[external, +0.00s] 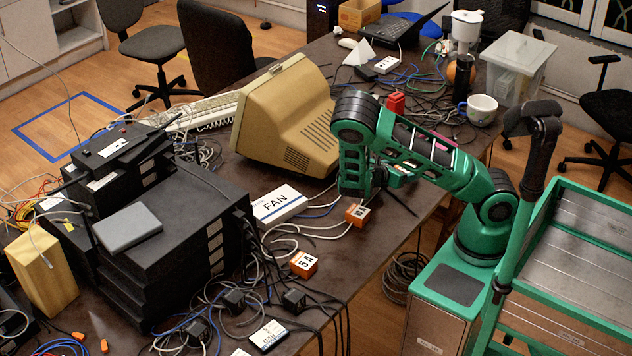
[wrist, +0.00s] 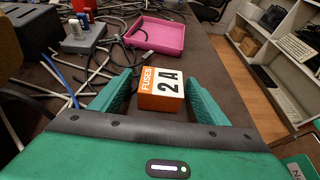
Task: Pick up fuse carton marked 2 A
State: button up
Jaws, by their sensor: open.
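The fuse carton marked 2 A (wrist: 161,87), orange with a white label, sits on the dark table in the wrist view. The green fingers of my open gripper (wrist: 160,78) stand on either side of it. A narrow gap shows at its left; I cannot tell whether the right finger touches it. In the external view my gripper (external: 388,177) is low over the table, partly hidden by my arm. A similar orange carton (external: 358,214) stands in front of it there, its marking too small to read surely. Another carton (external: 303,263) is marked 5 A.
In the external view, a white FAN box (external: 279,204) and a beige monitor (external: 288,122) stand left of my gripper.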

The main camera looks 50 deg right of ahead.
jog(key=shift+d, duration=0.2)
jog(key=c, duration=1.2)
